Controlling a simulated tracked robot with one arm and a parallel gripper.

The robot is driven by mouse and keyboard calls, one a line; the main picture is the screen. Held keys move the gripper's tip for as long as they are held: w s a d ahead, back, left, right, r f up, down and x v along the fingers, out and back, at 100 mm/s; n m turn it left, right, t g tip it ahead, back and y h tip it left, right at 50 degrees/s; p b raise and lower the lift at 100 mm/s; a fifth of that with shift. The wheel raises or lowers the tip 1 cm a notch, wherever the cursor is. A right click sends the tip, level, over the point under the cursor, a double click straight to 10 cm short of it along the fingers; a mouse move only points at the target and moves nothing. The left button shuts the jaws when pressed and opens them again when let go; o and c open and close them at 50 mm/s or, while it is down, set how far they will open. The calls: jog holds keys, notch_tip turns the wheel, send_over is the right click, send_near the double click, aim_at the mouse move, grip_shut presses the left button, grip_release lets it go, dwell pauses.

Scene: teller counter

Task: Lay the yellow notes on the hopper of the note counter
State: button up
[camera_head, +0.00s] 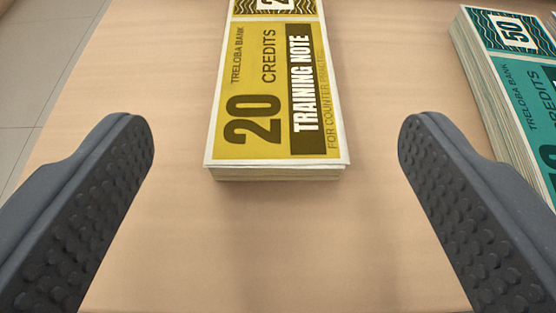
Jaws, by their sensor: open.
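A stack of yellow notes (262,100) lies flat on the wooden counter, printed "20 credits" and "training note". Its near end shows fully, and its far end runs out of the top of the picture. My gripper (276,140) is open and empty, with one dark studded finger on each side of the picture. The near end of the yellow stack lies between the two fingertips in the picture, with a gap on both sides and no contact. The note counter and its hopper are not in view.
A stack of teal notes (520,95) marked 50 lies to the right, partly cut off by the picture edge, close to my right finger in the picture. The wooden counter (270,240) is bare in front of the yellow stack. Its left edge borders a pale tiled floor (40,50).

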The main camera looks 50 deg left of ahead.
jog(key=shift+p+v, duration=0.3)
jog(key=shift+v, duration=1.8)
